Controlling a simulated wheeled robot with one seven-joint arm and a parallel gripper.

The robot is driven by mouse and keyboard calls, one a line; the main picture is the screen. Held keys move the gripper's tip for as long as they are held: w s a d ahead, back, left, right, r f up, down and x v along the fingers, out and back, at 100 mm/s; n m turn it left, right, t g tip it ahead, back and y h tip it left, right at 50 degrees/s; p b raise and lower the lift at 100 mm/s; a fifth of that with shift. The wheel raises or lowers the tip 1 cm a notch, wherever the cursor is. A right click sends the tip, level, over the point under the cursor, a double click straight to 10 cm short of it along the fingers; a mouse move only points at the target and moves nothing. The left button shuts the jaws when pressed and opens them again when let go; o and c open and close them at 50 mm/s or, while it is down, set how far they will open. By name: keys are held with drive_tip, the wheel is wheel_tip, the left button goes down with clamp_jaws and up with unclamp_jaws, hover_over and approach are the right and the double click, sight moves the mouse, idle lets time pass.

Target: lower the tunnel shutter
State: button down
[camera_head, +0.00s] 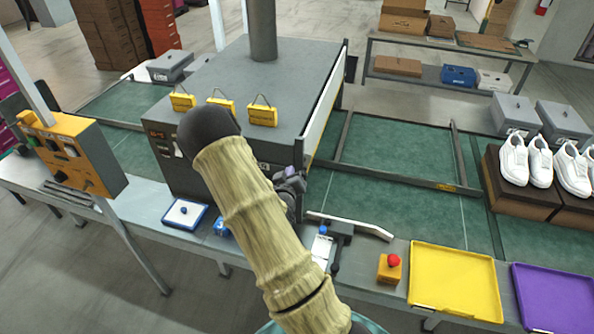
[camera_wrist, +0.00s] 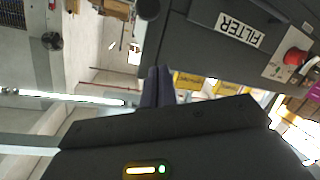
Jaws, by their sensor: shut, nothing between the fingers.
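The grey tunnel housing (camera_head: 285,75) stands over the green conveyor. On its right end a pale shutter panel (camera_head: 324,103) with dark edging shows at a steep angle; I cannot tell how far down it sits. My gripper (camera_head: 291,173) is shut and empty by the tunnel's front right corner, near the lower end of the panel, partly hidden by my arm. In the wrist view my gripper's dark fingers (camera_wrist: 157,85) are together beside a dark housing with an upside-down FILTER label (camera_wrist: 238,28). Contact with the shutter cannot be told.
Yellow tags (camera_head: 221,106) stand on the tunnel top. An orange control box (camera_head: 75,150) is at left. A red button (camera_head: 393,261), a yellow tray (camera_head: 455,282) and a purple tray (camera_head: 555,297) line the front edge. White shoes (camera_head: 540,160) stand on boxes at right. The conveyor between is clear.

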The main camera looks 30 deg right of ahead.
drive_tip(key=w+d+f+p, duration=0.2)
drive_tip(key=d+f+p, duration=0.2)
drive_tip(key=shift+f, duration=0.25)
idle(0.5)
wheel_tip(320, 180, down, 21)
drive_tip(key=b, duration=2.1)
drive_tip(key=shift+s, duration=0.15)
